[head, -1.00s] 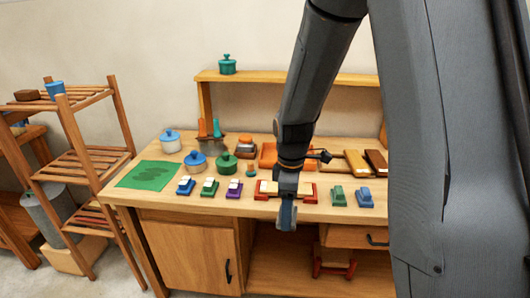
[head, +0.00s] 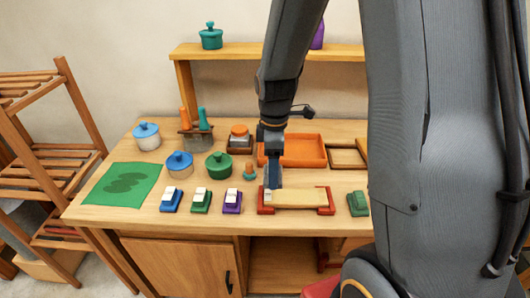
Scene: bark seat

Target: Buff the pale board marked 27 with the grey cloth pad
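A pale board (head: 300,198) lies flat in a red cradle (head: 326,209) near the front edge of the bench. I cannot read a number on it. My gripper (head: 270,188) points down at the left end of the board, seen edge-on. A small whitish patch shows at its tip, and I cannot tell whether it is a held pad or part of the board. Whether the tip touches the board is also unclear. I cannot clearly make out a grey cloth pad.
Blue (head: 171,200), green (head: 201,201) and purple (head: 232,202) white-topped blocks stand left of the cradle. A green block (head: 358,203) stands right. Behind are lidded pots (head: 219,166) and an orange tray (head: 303,150). A green sheet (head: 127,185) lies at left. My arm hides the bench's right side.

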